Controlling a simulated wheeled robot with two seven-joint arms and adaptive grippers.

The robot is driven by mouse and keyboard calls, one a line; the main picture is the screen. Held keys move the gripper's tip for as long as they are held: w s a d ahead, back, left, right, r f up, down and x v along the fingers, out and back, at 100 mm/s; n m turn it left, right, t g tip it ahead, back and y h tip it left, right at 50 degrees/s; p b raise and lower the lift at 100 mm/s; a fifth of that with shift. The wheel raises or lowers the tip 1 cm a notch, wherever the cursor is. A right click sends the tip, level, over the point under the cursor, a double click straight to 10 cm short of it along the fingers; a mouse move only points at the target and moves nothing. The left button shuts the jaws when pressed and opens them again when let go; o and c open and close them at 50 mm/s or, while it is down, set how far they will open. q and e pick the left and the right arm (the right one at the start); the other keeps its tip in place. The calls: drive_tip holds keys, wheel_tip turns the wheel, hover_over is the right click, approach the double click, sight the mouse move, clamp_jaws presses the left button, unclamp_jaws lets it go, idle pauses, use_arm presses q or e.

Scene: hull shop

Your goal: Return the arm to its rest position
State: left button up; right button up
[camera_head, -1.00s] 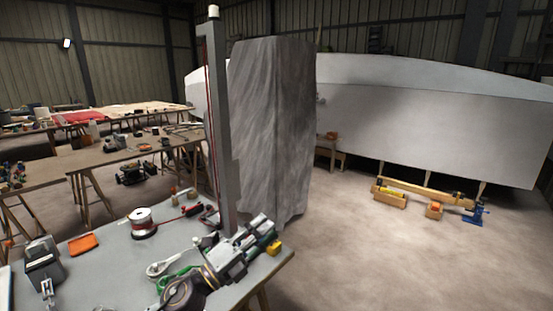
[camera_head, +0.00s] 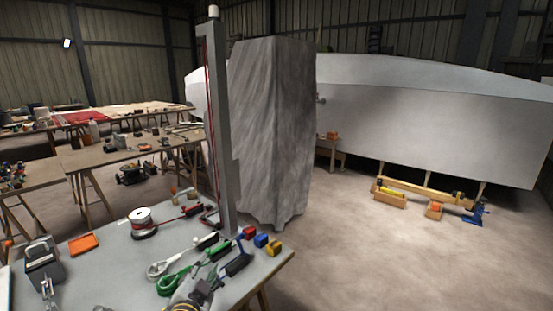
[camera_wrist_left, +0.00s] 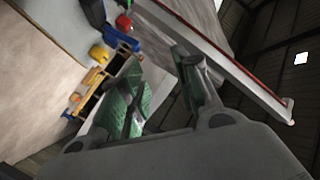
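My left gripper (camera_head: 228,270) is low over the front part of the near grey table (camera_head: 110,275). Its arm enters at the bottom edge of the head view. In the left wrist view its two fingers (camera_wrist_left: 160,88) stand apart with green inner pads, and I see nothing held between them. Beside it on the table lie a green cable (camera_head: 172,283) and a white cable (camera_head: 160,268) with dark ends. A red block (camera_head: 250,233), a blue block (camera_head: 261,240) and a yellow block (camera_head: 275,248) sit at the table's right corner. My right gripper is not in view.
A grey post (camera_head: 222,140) rises at the table's back edge. A draped column (camera_head: 272,130) stands behind.

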use_arm(q)
drive_tip(key=s+a+f+n+g, duration=0.1)
drive_tip(key=s+f+n+g, duration=0.2)
drive_tip(key=s+f+g, duration=0.55)
drive_tip(key=s+a+f+n+g, duration=0.2)
drive_tip(key=s+f+n+g, duration=0.15)
drive_tip(key=s+f, duration=0.9)
drive_tip(key=s+f+g, duration=0.1)
drive_tip(key=s+f, duration=0.1)
drive_tip(key=f, duration=1.3)
drive_tip(key=s+f+g, duration=0.1)
drive_tip(key=s+f, duration=0.1)
drive_tip(key=f, duration=1.3)
drive_tip(key=s+a+f, duration=0.2)
drive_tip(key=s+f, duration=0.8)
drive_tip(key=s, duration=0.1)
drive_tip(key=s+a+f+m, duration=0.1)
drive_tip(key=s+a+f, duration=0.2)
drive_tip(key=s+f, duration=0.6)
drive_tip(key=shift+s+a+f+g, duration=0.3)
drive_tip(key=shift+s+f+g, duration=0.1)
drive_tip(key=shift+s, duration=0.7)
